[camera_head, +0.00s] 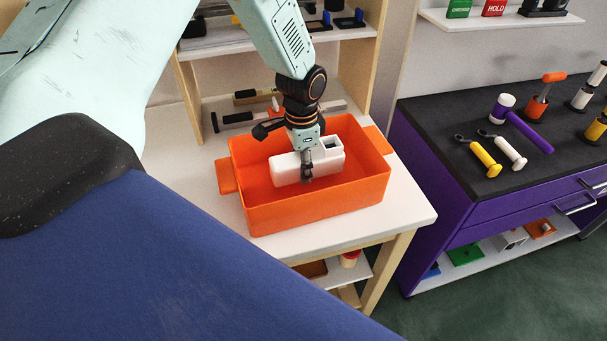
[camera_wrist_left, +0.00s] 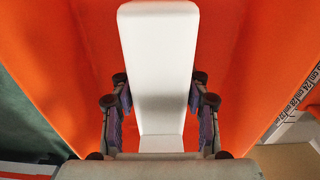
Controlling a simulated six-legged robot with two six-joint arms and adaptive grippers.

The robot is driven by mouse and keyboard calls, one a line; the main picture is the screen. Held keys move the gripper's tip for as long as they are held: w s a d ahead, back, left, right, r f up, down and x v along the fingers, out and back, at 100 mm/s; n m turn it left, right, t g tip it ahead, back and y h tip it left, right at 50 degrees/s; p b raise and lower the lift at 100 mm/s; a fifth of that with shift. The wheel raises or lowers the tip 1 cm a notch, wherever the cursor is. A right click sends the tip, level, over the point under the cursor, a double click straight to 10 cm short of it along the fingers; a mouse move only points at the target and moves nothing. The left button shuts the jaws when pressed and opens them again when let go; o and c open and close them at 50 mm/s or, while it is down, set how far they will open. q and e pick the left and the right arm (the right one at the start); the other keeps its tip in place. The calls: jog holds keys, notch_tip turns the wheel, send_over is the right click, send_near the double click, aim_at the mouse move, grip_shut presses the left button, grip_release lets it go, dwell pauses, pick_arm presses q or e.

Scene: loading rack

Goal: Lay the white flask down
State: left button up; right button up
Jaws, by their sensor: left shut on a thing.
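The white flask (camera_head: 286,170) lies on its side inside the orange bin (camera_head: 320,205), with a square dark opening at its right end in the head view. My left gripper (camera_head: 306,172) reaches down into the bin and is shut on the flask, near its middle. In the left wrist view the white flask (camera_wrist_left: 158,70) stands between the two fingers of my left gripper (camera_wrist_left: 158,105), with orange walls (camera_wrist_left: 60,60) on both sides. Whether the flask touches the bin floor is hard to tell. My right gripper is not in view.
The bin stands on a white table (camera_head: 405,205) with a wooden shelf (camera_head: 190,100) behind it. Dark tools (camera_head: 240,118) lie behind the bin. To the right, a purple workbench (camera_head: 450,190) holds a purple mallet (camera_head: 525,130) and yellow and white-handled tools.

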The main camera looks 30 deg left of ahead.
aim_at(299, 175)
pick_arm(q)
jog(key=f, duration=0.3)
jog(key=shift+s+a+f, duration=0.1)
jog(key=shift+s+a, duration=0.1)
jog(key=shift+s, duration=0.05)
jog(key=shift+f, duration=0.15)
jog(key=shift+w+d+f, duration=0.1)
jog(key=shift+w+d, duration=0.05)
jog(key=shift+w, duration=0.1)
jog(key=shift+f, duration=0.1)
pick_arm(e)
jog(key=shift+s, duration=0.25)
pick_arm(q)
jog(key=o, duration=1.1)
jog(key=shift+s, duration=0.1)
jog(key=shift+c, duration=0.2)
jog(key=o, duration=0.4)
jog(key=shift+s, duration=0.1)
jog(key=shift+w, duration=0.2)
